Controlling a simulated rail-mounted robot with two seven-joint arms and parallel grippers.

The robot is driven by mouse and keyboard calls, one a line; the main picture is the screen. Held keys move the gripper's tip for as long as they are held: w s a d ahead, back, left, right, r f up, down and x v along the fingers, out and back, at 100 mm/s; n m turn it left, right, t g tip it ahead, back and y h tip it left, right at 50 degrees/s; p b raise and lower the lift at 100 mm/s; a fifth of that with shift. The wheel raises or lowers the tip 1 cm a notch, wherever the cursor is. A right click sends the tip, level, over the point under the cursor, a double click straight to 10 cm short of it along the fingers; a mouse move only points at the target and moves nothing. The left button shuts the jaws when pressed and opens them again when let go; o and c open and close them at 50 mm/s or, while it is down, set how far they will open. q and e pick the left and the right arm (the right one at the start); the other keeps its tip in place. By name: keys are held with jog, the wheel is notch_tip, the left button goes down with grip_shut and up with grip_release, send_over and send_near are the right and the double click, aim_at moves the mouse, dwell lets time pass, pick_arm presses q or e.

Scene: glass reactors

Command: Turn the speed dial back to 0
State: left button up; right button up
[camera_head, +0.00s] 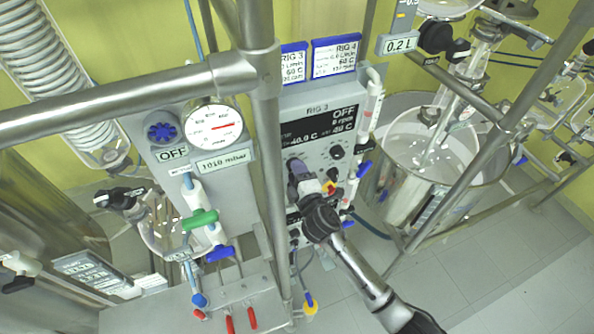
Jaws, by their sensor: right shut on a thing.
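The RIG 3 control box (345,140) stands in the middle, behind a steel post. Its dark display (318,127) reads OFF, with "0 rpm" below and temperature figures under that. My right gripper (303,177) reaches in from the lower right and is at the lower left of the box's front panel. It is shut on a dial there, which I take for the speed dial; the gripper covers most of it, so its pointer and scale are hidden. A smaller black knob (337,152) shows right of the gripper. My left gripper is not in view.
Left stands a pressure gauge (214,128) with a 1010 mbar label. Tubing and valves hang beside the box. The floor at lower right is clear.

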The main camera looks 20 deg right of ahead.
jog(key=shift+n+p, duration=0.45)
jog(key=shift+n, duration=1.45)
jog(key=o, duration=0.9)
jog(key=shift+o, duration=0.2)
jog(key=shift+s, duration=0.1)
jog(key=s+b, duration=0.2)
jog(key=s, duration=1.1)
jog(key=shift+s+f, duration=0.3)
jog(key=shift+f, duration=0.05)
